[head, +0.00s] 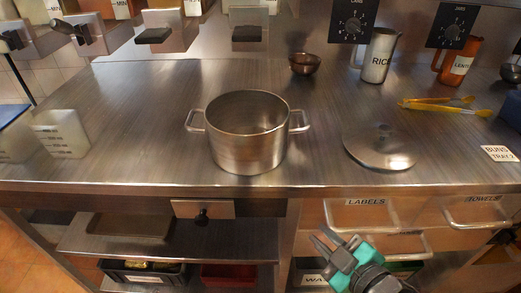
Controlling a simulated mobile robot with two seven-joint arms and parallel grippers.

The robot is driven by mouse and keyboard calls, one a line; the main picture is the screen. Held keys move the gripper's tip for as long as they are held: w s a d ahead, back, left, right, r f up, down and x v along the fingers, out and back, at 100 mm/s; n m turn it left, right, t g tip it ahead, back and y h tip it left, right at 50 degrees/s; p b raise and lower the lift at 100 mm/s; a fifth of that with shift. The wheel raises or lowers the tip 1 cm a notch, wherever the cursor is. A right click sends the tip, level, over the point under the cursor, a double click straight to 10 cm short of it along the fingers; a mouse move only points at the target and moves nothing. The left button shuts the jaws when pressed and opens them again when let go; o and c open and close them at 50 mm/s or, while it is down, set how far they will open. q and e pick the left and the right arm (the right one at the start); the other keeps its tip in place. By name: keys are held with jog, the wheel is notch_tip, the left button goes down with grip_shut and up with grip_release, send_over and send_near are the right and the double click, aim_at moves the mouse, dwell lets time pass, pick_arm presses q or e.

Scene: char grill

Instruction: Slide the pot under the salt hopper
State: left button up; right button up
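A steel pot (247,140) with two side handles stands upright and open on the steel counter, near its front edge. A round steel lid (380,148) with a knob lies to its right. Several hoppers with dark-handled outlets hang along the top, including one at the left (85,35), one above left of the pot (165,30) and one above it (249,25). Their names are cut off, so I cannot tell which is salt. My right gripper (322,240) is in front of the drawers, below the counter edge, open and empty, apart from the pot. My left gripper is out of view.
A small bowl (305,63), a RICE jug (378,56), an orange jug (457,62) and yellow tongs (436,105) are at the back right. A translucent container (62,134) stands at the left. The counter between pot and hoppers is clear.

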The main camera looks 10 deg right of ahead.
jog(key=r+n+y, duration=0.1)
jog(key=r+n, duration=0.1)
jog(key=a+r+n+y, duration=0.1)
jog(key=r+n, duration=0.1)
jog(key=r, duration=0.1)
jog(key=a+r+n+t+y, duration=0.1)
jog(key=r+n, duration=0.2)
jog(key=shift+w+a+b, duration=0.25)
jog(key=shift+w+b, duration=0.05)
jog(key=shift+b, duration=0.05)
jog(key=shift+c, duration=1.4)
jog(key=a+r+n+y, duration=0.1)
jog(key=r+n, duration=0.1)
jog(key=s+a+r+n+y, duration=0.1)
jog(key=r+n, duration=0.1)
jog(key=n, duration=0.1)
jog(key=s+a+r+n+y, duration=0.1)
jog(key=r+n, duration=0.1)
jog(key=r, duration=0.1)
jog(key=shift+s+n, duration=0.1)
jog(key=shift+n, duration=0.2)
grip_shut()
send_near(249, 142)
jog(key=shift+y, duration=0.3)
jog(key=x, duration=0.5)
jog(key=shift+a+f, duration=0.1)
jog(key=shift+a, duration=0.3)
jog(key=shift+w+d, duration=0.1)
jog(key=shift+w, duration=0.5)
